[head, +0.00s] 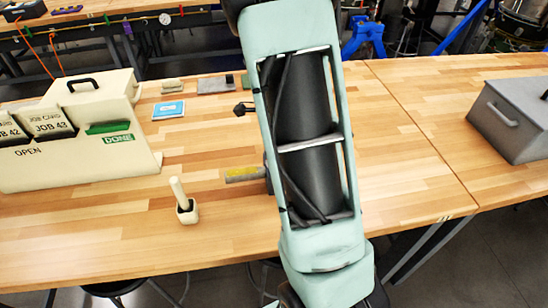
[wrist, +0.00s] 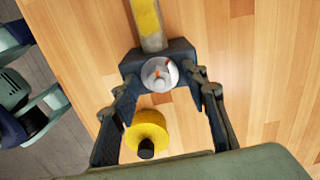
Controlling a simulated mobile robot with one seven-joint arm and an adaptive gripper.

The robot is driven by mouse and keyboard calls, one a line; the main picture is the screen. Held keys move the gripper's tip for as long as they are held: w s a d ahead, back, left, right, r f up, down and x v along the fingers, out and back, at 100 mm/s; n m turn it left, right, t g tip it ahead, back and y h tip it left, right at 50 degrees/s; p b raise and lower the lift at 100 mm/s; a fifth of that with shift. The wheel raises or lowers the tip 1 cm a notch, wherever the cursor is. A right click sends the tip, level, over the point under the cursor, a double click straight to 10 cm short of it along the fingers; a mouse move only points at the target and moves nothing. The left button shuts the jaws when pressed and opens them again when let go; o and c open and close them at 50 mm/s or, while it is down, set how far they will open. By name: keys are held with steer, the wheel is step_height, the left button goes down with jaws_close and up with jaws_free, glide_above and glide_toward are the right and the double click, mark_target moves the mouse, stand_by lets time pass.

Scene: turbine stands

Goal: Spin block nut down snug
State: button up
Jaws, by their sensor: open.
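In the wrist view a dark block (wrist: 128,66) sits at the end of a yellow and grey bar (wrist: 148,22). A round pale piece with orange marks (wrist: 158,73), possibly the nut, shows on the block. My gripper (wrist: 160,92) is open, its fingers to either side of the pale piece; I cannot tell whether they touch the block. A yellow round piece with a dark centre (wrist: 148,132) shows between the fingers, nearer the palm. In the head view only the bar (head: 243,174) shows clearly; my arm hides most of the block and the gripper.
A cream holder with a peg (head: 187,212) stands left of the bar. A cream job card box (head: 105,110) is at the left, with a blue card (head: 168,110) beside it. A grey case (head: 510,120) stands at the right. Bare wood surrounds the bar.

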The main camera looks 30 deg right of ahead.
steer(key=shift+r, duration=0.1)
step_height(320, 180, up, 2)
steer(key=shift+r+p, duration=0.25)
steer(key=shift+p, duration=0.85)
steer(key=shift+r, duration=1.15)
